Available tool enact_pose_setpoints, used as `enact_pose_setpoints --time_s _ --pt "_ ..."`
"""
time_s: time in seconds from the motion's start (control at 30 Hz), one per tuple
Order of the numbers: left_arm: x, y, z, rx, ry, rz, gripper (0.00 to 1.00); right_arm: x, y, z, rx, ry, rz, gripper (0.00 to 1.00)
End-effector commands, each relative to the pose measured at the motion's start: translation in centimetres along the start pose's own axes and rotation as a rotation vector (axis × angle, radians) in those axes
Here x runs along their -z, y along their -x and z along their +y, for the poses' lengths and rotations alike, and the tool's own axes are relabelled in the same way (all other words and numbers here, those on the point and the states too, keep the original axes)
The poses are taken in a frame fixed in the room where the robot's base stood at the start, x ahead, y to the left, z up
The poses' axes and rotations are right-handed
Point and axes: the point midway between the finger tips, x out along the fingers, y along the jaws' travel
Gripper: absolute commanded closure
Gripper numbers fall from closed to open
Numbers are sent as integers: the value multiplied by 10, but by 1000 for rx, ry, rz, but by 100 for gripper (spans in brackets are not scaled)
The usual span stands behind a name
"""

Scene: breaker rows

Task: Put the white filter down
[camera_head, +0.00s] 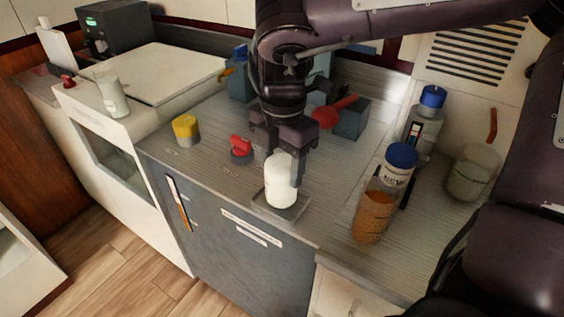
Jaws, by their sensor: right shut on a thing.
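The white filter (280,183) is a small white cylinder with a rounded top. It stands upright at the front of the grey counter, over a dark square pad (277,208); I cannot tell whether it touches the pad. My right gripper (287,157) comes down from above and is shut on the filter, its fingers covering part of the filter's top and right side. My left gripper is not in view.
A red knob (241,149) and a yellow one (186,130) sit left of the filter. A white jar (111,93) stands further left.

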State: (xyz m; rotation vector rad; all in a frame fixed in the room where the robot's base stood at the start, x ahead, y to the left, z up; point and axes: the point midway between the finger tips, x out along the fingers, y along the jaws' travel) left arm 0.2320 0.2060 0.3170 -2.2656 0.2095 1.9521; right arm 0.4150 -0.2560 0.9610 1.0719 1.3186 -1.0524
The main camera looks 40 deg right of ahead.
Motion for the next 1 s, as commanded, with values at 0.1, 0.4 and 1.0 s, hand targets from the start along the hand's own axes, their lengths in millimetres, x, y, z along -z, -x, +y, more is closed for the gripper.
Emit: enact_pose_setpoints --time_s 0.1,0.4,1.0 --pt "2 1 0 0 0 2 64 0 -1 0 0 0 0 38" --pt "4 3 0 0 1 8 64 0 -1 0 0 0 -1 25" --pt "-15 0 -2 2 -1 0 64 0 90 1 -4 -2 -5 25"
